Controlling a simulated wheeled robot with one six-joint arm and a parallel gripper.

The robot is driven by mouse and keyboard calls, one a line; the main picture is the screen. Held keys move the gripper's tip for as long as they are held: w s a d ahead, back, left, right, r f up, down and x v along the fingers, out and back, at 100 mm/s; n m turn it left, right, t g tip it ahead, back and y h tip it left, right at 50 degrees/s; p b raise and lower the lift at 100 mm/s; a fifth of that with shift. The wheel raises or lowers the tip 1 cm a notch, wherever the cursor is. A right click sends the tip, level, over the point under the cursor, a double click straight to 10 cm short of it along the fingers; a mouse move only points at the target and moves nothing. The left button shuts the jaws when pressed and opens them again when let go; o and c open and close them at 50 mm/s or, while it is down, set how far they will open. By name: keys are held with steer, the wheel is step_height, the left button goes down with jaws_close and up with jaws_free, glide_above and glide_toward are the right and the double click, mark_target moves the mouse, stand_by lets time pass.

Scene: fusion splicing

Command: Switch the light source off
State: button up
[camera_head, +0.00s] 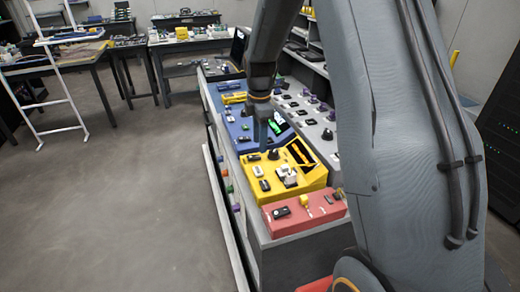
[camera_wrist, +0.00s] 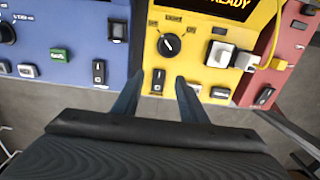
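My gripper (camera_head: 264,148) hangs over the yellow panel. In the wrist view its two fingers (camera_wrist: 159,81) are apart and empty, on either side of the yellow panel's black rocker switch; contact cannot be told.
A blue panel (camera_head: 241,129) with switches and a green button (camera_wrist: 60,54) adjoins the yellow one. A white device (camera_head: 287,175) stands on the yellow panel. A grey panel (camera_head: 318,122) lies behind. Open floor (camera_head: 120,190) is left of the bench.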

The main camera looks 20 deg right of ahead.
mark_target(260, 156)
steer(key=shift+f+p, duration=0.45)
steer(key=shift+f, duration=1.8)
